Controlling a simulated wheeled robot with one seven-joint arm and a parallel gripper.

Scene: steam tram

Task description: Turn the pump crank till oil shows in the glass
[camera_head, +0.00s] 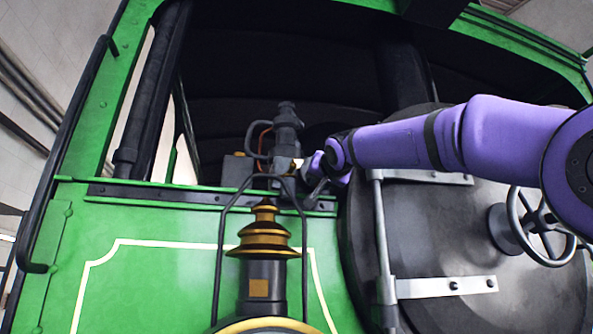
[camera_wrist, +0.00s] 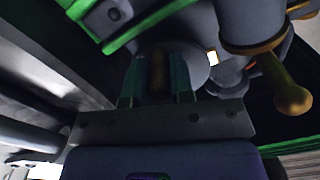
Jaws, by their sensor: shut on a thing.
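The grey oil pump (camera_head: 287,130) stands on the ledge of the green tram front, inside the open window. My gripper (camera_head: 316,172) is at its right side, at the end of my purple arm. In the wrist view my gripper (camera_wrist: 158,80) is shut on a dark brownish grip, which looks like the crank handle (camera_wrist: 158,72); the rest of the crank is mostly hidden. A small pale, bright patch, perhaps the glass (camera_head: 297,163), shows on the pump and also in the wrist view (camera_wrist: 212,57). I cannot tell whether oil shows in it.
A lamp with a brass finned top (camera_head: 264,235) stands in front of the ledge. The round smokebox door (camera_head: 450,240), with a handwheel (camera_head: 530,228), is at the right below my arm.

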